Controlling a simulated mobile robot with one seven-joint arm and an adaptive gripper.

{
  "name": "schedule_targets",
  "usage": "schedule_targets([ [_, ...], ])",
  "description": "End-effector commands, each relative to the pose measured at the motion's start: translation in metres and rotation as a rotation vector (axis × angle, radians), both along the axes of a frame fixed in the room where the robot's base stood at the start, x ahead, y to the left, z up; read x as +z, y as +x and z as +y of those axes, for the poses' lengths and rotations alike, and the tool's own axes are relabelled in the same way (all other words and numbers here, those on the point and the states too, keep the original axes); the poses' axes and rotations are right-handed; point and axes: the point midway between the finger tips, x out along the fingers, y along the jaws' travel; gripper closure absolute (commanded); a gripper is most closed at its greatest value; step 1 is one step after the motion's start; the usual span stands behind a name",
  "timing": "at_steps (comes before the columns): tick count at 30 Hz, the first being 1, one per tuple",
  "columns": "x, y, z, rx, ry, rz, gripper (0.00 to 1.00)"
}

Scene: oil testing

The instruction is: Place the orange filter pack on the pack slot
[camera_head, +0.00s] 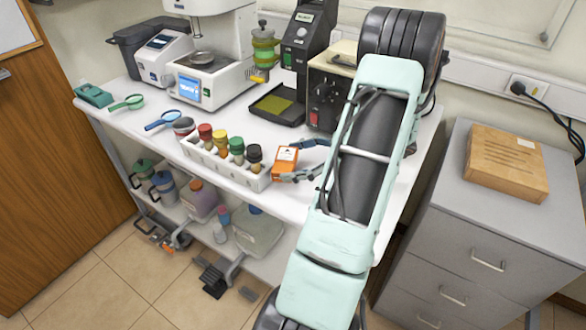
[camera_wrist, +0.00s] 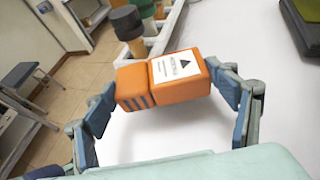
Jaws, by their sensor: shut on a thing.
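The orange filter pack (camera_head: 284,163) is a small orange box with a white label. It is just right of the bottle rack, over the front part of the white bench. My gripper (camera_head: 302,160) is shut on it, with a finger on each side. In the wrist view the pack (camera_wrist: 135,87) lies between the two blue finger pads of my gripper (camera_wrist: 163,92), label facing the camera. Whether it touches the bench I cannot tell. I cannot pick out a pack slot for certain.
A white rack (camera_head: 217,162) of bottles with coloured caps stands left of the pack. A black tray with a yellow-green surface (camera_head: 274,104) lies behind it. My arm covers the bench's right part.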

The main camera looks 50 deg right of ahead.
Motion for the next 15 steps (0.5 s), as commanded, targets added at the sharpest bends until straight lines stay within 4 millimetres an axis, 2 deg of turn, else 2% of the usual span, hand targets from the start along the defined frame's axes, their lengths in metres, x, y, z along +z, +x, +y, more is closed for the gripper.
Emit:
schedule_targets([
  [6,-0.03,0.001,-0.001,-0.001,0.003,-0.001,0.49],
  [15,-0.032,0.001,-0.001,-0.001,-0.001,-0.002,0.49],
])
